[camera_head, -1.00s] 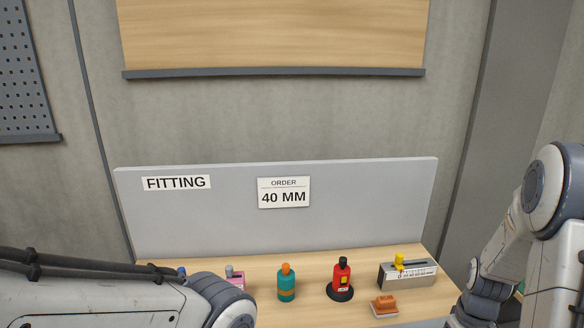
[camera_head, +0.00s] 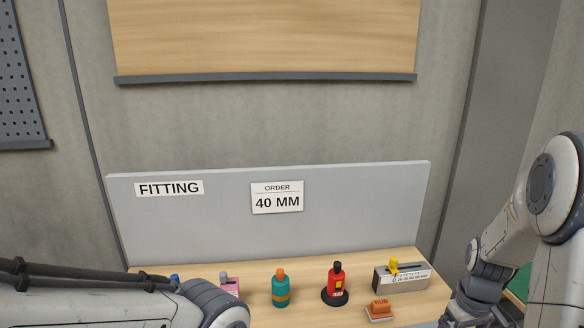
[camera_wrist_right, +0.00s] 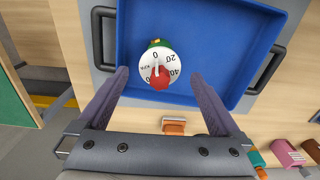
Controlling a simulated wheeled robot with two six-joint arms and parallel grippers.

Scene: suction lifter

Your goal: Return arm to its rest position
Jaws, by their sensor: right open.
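My right gripper (camera_wrist_right: 158,74) is open in the right wrist view, its two dark fingers spread apart with nothing gripped between them. Beyond the fingers, a round white dial (camera_wrist_right: 150,60) marked 0, 20, 40 and KPA shows over a blue tray (camera_wrist_right: 225,25).
On the wooden bench stand a teal bottle (camera_head: 281,290), a red bottle (camera_head: 336,282) on a black base, a grey scale block (camera_head: 402,277) with a yellow slider, an orange block (camera_head: 380,309) and a pink item (camera_head: 231,286). A grey panel (camera_head: 350,215) stands behind them.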

